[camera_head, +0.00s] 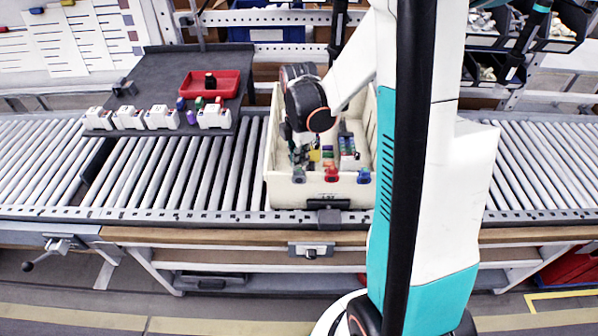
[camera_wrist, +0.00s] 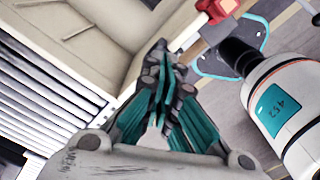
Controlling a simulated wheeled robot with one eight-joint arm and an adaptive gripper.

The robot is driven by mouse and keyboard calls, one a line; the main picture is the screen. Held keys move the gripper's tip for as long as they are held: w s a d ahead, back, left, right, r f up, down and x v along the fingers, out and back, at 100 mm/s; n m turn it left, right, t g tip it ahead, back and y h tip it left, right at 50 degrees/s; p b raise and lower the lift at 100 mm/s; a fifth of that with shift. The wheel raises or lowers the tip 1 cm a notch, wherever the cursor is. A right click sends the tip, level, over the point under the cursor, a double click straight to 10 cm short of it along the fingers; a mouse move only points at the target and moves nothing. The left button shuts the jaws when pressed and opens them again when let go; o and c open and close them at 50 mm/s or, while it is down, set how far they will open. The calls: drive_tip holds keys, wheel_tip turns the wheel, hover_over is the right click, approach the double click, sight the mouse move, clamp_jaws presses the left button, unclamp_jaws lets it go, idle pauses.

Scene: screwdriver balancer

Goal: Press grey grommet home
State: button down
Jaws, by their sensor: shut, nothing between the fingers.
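A cream bin (camera_head: 276,150) stands on the roller conveyor. On its front rim sit a grey grommet (camera_head: 298,175) at the left, a red grommet (camera_head: 331,173) in the middle and a blue grommet (camera_head: 364,175) at the right. My gripper (camera_head: 299,158) points down over the front left of the bin, just above or behind the grey grommet; I cannot tell whether they touch. In the wrist view my gripper (camera_wrist: 162,62) has its teal-padded fingers together with nothing between them. The red grommet (camera_wrist: 217,10) shows beyond them there. The grey grommet is not visible in that view.
Several small coloured parts and a white block (camera_head: 348,150) lie inside the bin. A dark board (camera_head: 160,75) at the left holds a red tray (camera_head: 209,84) and several white blocks (camera_head: 162,117). The conveyor (camera_head: 540,170) is clear on the right.

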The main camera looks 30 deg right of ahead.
drive_tip(key=shift+r+p, duration=1.25)
drive_tip(key=shift+r, duration=0.8)
